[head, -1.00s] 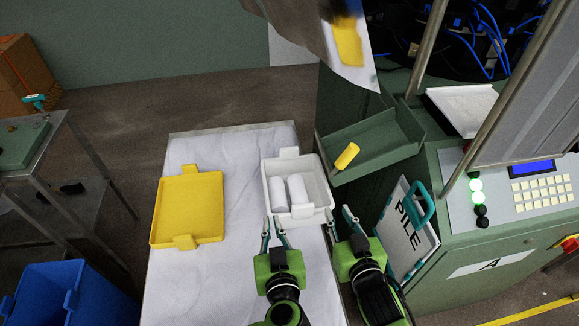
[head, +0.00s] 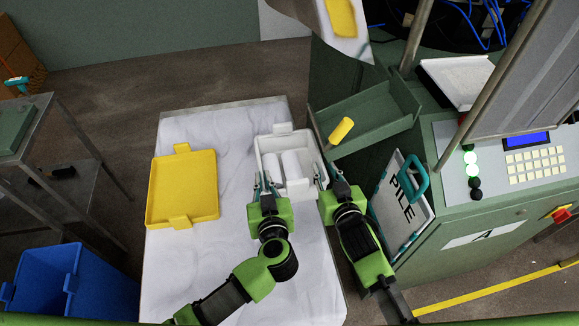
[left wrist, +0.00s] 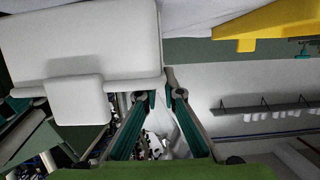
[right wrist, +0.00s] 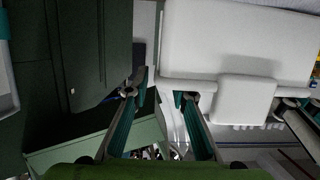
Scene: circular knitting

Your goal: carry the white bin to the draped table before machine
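The white bin (head: 264,153) sits on the right part of a table with a white drape (head: 215,270), beside the green machine. Two white rolls (head: 291,164) lie in it. Its near wall and tab show in the left wrist view (left wrist: 75,100) and the right wrist view (right wrist: 247,98). My left gripper (head: 266,186) is open at the bin's near left corner. My right gripper (head: 328,176) is open at its right side. Both pairs of fingertips look apart and empty. I cannot tell whether any finger touches the bin.
A yellow tray (head: 183,188) lies left of the bin. The green machine (head: 480,235) with a yellow-handled trough (head: 375,120) and a PILE clipboard (head: 402,205) stands close on the right. A blue crate (head: 45,280) and metal cart (head: 40,150) are left. The drape's near part is bare.

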